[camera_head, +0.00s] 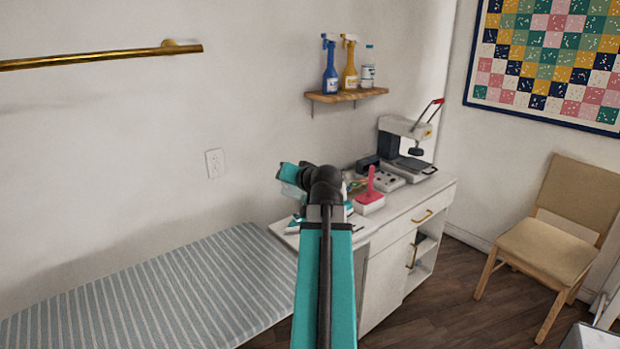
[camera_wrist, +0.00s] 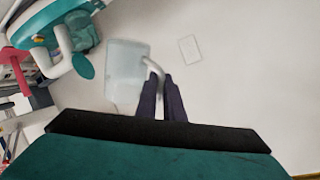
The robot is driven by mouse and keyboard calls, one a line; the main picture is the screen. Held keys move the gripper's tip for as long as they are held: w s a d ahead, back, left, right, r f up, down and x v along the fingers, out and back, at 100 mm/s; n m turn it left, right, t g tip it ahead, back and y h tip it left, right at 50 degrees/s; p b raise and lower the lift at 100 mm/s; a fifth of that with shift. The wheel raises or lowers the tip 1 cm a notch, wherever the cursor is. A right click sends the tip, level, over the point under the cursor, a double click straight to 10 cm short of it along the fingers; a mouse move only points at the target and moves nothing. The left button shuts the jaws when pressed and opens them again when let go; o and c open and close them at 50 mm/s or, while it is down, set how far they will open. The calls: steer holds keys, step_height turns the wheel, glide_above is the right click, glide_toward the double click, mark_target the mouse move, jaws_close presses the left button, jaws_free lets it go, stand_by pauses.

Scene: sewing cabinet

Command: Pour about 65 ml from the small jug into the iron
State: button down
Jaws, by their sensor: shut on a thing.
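The small jug (camera_wrist: 122,75) is pale and see-through. My gripper (camera_wrist: 160,82) is shut on its white handle, seen in the wrist view. In the head view a pale bit of the jug (camera_head: 291,173) shows left of my dark wrist joint, above the cabinet top; my arm hides the fingers. I cannot tell the liquid level. The iron (camera_wrist: 62,42), teal and white, appears up and left of the jug in the wrist view, apart from it in the picture. In the head view my arm hides most of the iron; a teal and white piece (camera_head: 295,220) shows beside it.
A striped ironing surface (camera_head: 165,290) lies left. Spray bottles stand on a wall shelf (camera_head: 345,95). A wall outlet (camera_wrist: 190,48) shows beyond the jug.

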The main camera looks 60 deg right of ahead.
steer(key=shift+d+r+m+g+y+p, duration=0.1)
steer(key=shift+d+r+m+y+p, duration=0.45)
steer(key=shift+p, duration=1.05)
steer(key=shift+d+r+m+g+y+p, duration=0.1)
steer(key=shift+d+r+m+y+p, duration=0.2)
steer(key=shift+r+p, duration=0.9)
steer(key=shift+d+r+m+g+y+p, duration=0.1)
steer(key=shift+d+r+m+y+p, duration=0.3)
steer(key=shift+p, duration=1.6)
steer(key=f+b, duration=0.1)
steer(key=b, duration=0.1)
steer(key=shift+s+a+f+n+h+b, duration=0.1)
steer(key=shift+a+f+n+h+b, duration=0.2)
steer(key=shift+f+h+b, duration=0.1)
steer(key=f+b, duration=0.1)
steer(key=b, duration=0.2)
steer(key=a+f+n+h+b, duration=0.1)
steer(key=b, duration=0.2)
steer(key=shift+a+f+t, duration=0.15)
steer(key=shift+t, duration=0.25)
steer(key=shift+a+f+n+h+b, duration=0.1)
steer(key=shift+a+n+h+b, duration=0.05)
steer(key=shift+n+h+b, duration=0.15)
steer(key=shift+r, duration=0.2)
steer(key=shift+f+b, duration=0.25)
steer(key=shift+b, duration=0.05)
